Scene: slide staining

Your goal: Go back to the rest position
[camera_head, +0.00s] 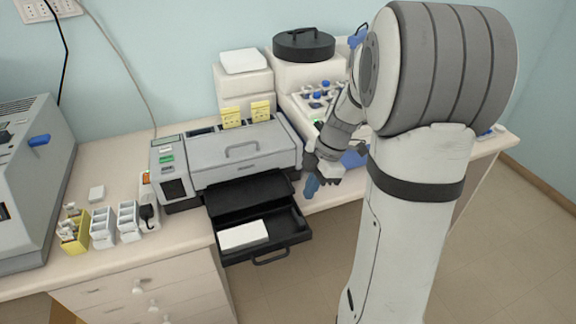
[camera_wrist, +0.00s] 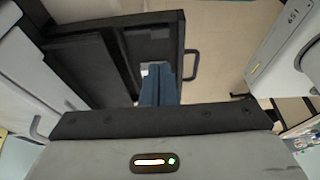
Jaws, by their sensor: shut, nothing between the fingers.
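My gripper (camera_head: 311,187) is at the end of my arm, to the right of the staining machine and near the bench's front edge. Its blue fingers point down and it holds nothing. In the wrist view the blue fingers of my gripper (camera_wrist: 158,85) are together, in front of the black drawer. The grey staining machine (camera_head: 245,153) stands on the bench with its black drawer (camera_head: 290,228) pulled out. A white block (camera_head: 242,235) lies in the drawer. The drawer also shows in the wrist view (camera_wrist: 165,25), partly hidden by my gripper.
A yellow rack (camera_head: 74,236) and white racks (camera_head: 103,228) stand on the bench (camera_head: 120,262) at left, beside a large grey device (camera_head: 35,165). A tray with blue-capped vials (camera_head: 318,98) and a black round lid (camera_head: 303,45) are behind my arm. The floor at right is clear.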

